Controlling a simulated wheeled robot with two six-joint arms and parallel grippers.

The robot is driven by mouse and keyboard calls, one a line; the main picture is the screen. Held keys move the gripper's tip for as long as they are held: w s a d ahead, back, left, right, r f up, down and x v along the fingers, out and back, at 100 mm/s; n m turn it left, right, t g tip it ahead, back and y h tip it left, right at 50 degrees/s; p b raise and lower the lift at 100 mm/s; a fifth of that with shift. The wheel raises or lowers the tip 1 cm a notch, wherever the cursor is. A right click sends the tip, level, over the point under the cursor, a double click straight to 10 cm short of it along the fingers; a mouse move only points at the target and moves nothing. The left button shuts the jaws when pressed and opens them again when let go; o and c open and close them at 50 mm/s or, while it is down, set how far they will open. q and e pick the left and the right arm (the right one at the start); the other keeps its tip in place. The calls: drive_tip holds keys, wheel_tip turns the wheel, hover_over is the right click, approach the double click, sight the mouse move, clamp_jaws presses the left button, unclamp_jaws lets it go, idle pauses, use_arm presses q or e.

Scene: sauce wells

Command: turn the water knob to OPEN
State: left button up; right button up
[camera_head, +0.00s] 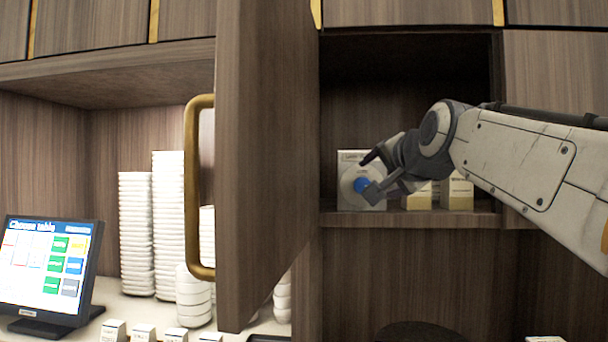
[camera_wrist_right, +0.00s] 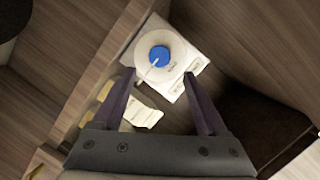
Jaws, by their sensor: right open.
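The water knob (camera_head: 361,185) is a blue disc on a round white dial, on a white box (camera_head: 348,160) standing on the cupboard shelf. In the right wrist view the blue knob (camera_wrist_right: 159,56) lies ahead of the fingertips, with a pale pointer or line at its lower left. My right gripper (camera_head: 369,175) is open in front of the box, and its fingers partly cover the dial. In the wrist view its fingertips (camera_wrist_right: 158,73) are spread either side of the dial, with nothing held. The small lettering cannot be read. My left gripper is not in view.
The cupboard door (camera_head: 262,150) stands open left of the compartment. Small cartons (camera_head: 457,192) stand right of the box on the shelf (camera_head: 400,219). A touchscreen (camera_head: 48,268) and stacked white dishes (camera_head: 168,220) are at the left.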

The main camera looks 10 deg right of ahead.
sight(365, 184)
drive_tip(key=p+x, duration=0.2)
drive_tip(key=x, duration=0.3)
drive_tip(key=shift+w, duration=0.25)
drive_tip(key=shift+w+f, duration=0.2)
drive_tip(key=shift+w, duration=0.2)
clamp_jaws()
